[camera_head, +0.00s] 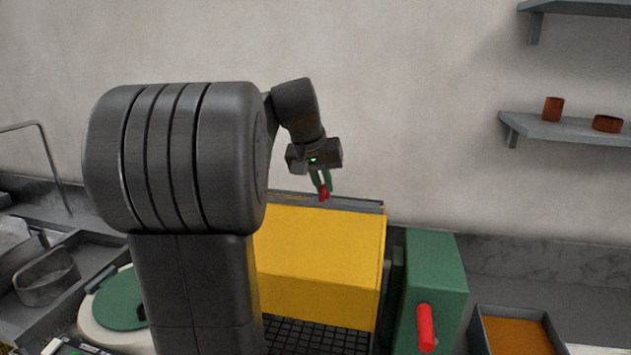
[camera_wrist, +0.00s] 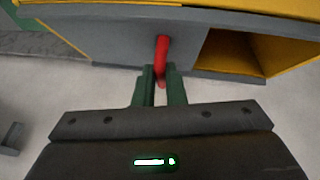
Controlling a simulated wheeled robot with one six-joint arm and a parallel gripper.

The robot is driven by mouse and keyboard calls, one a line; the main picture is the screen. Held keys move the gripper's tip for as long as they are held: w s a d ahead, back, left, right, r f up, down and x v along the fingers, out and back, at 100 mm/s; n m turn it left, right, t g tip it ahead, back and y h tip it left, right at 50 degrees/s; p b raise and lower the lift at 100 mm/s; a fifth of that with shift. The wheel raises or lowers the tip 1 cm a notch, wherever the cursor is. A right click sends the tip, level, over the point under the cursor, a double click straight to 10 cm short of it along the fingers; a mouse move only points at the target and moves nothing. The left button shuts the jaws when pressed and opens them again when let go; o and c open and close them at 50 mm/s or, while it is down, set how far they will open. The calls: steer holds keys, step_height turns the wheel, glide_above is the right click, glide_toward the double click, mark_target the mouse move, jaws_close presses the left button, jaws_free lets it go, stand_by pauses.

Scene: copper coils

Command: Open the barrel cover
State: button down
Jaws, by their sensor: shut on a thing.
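The barrel cover (camera_head: 320,255) is a large yellow box-like panel in the middle of the head view. Its grey top edge faces the wall. In the wrist view the cover shows as a grey face (camera_wrist: 105,45) with yellow borders and a square opening to the right. My gripper (camera_head: 321,187) is above the cover's back edge. Its green fingers (camera_wrist: 160,88) are shut on the red handle. How far the cover is raised I cannot tell.
A green box (camera_head: 435,270) with a red lever (camera_head: 426,328) stands right of the cover. An orange-filled tray (camera_head: 520,335) is farther right. A black grid (camera_head: 315,337) lies below the cover. A round green-topped container (camera_head: 119,300) is at left. A wall shelf (camera_head: 570,130) holds copper pieces.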

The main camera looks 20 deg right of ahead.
steer(key=c, duration=1.5)
jaws_free()
steer(key=v, duration=1.3)
steer(key=shift+r, duration=0.4)
steer(key=shift+s+a, duration=0.1)
steer(key=shift+a, duration=0.05)
steer(key=x, duration=1.4)
steer(key=shift+w+a, duration=0.35)
steer(key=shift+a, duration=0.1)
